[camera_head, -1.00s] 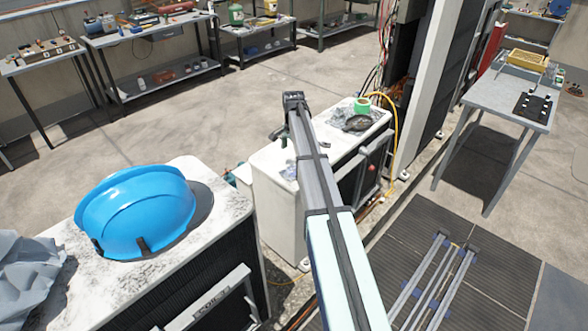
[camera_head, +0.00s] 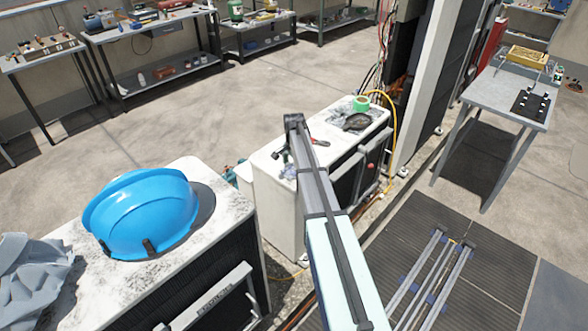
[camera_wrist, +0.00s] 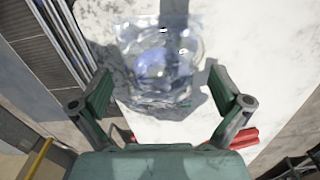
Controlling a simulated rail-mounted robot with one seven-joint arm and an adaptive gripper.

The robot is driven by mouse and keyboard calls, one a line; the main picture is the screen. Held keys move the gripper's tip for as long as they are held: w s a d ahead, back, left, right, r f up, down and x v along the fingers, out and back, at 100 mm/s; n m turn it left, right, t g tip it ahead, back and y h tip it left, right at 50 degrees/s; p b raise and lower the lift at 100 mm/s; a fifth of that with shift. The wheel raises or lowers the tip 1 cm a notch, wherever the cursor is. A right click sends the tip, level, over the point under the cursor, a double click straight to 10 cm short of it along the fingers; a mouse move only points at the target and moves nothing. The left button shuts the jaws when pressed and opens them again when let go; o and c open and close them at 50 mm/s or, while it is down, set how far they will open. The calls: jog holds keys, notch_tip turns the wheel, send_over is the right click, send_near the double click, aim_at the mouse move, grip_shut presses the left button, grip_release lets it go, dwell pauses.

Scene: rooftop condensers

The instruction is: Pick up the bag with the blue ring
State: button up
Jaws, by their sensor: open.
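The clear plastic bag (camera_wrist: 172,88) lies on a pale, speckled top in the wrist view, with a blurred blue shape (camera_wrist: 152,64) inside that looks like the ring. My gripper (camera_wrist: 162,92) is open. Its two green fingers stand apart at the left and right of the bag's near end, and nothing is held between them. Whether the fingers are level with the bag cannot be told. In the head view my arm reaches over the middle white condenser (camera_head: 275,205) and hides part of its top. A small bluish, glassy patch (camera_head: 288,172) shows there, possibly the bag.
A red-handled tool (camera_wrist: 236,139) lies close by my right finger. A green tape roll (camera_head: 361,104) and a dark item (camera_head: 357,122) lie at the condenser's far end. A yellow hose (camera_head: 394,115) runs down beside it. A blue hard hat (camera_head: 142,215) sits on the nearer condenser.

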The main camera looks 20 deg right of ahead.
jog(key=c, duration=1.2)
jog(key=shift+r, duration=0.15)
